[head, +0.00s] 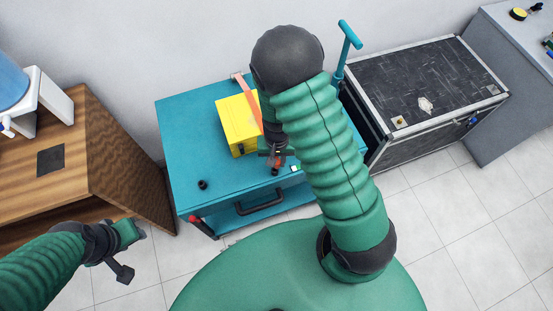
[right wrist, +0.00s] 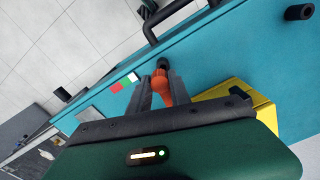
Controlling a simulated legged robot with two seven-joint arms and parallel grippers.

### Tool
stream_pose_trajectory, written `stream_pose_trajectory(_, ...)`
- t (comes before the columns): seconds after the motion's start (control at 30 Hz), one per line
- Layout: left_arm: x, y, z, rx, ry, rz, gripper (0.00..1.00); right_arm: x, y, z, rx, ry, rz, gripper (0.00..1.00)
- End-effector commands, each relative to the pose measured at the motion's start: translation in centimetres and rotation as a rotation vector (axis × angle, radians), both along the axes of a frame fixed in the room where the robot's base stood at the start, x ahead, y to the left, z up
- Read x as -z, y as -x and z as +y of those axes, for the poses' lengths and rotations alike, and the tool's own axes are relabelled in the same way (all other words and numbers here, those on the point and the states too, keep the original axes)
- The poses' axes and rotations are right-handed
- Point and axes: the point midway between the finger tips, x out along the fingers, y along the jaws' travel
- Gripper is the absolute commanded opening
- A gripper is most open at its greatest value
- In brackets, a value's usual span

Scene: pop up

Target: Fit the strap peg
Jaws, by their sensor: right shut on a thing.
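An orange strap (head: 249,97) runs from the back edge of the teal cart over a yellow box (head: 237,122) towards my right gripper (head: 276,160). In the right wrist view, my right gripper (right wrist: 160,92) is shut on the orange strap end (right wrist: 160,86). A small black peg (right wrist: 162,64) shows just beyond the strap end; I cannot tell whether they touch. Another black peg (head: 202,184) stands near the cart's front left corner, and it also shows in the wrist view (right wrist: 299,12). My left gripper (head: 126,254) hangs empty at the lower left, away from the cart.
The teal cart top (head: 185,125) is mostly clear, with a black handle (head: 262,202) at its front edge. A black case (head: 425,85) stands to the right. A wooden cabinet (head: 110,160) stands to the left. My right arm hides part of the cart's right side.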

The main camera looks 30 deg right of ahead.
Motion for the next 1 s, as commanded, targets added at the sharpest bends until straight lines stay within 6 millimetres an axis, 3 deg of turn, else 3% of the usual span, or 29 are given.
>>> stream_pose_trajectory(0.53, -0.2, 0.0, 0.0, 0.000, 0.000, 0.000, 0.36, 0.1, -0.1, 0.1, 0.001, -0.001, 0.000, 0.00)
stream_pose_trajectory(1.0, 0.9, 0.0, 0.0, -0.001, 0.000, 0.000, 0.36, 1.4, -0.1, 0.1, 0.001, -0.001, -0.001, 0.00)
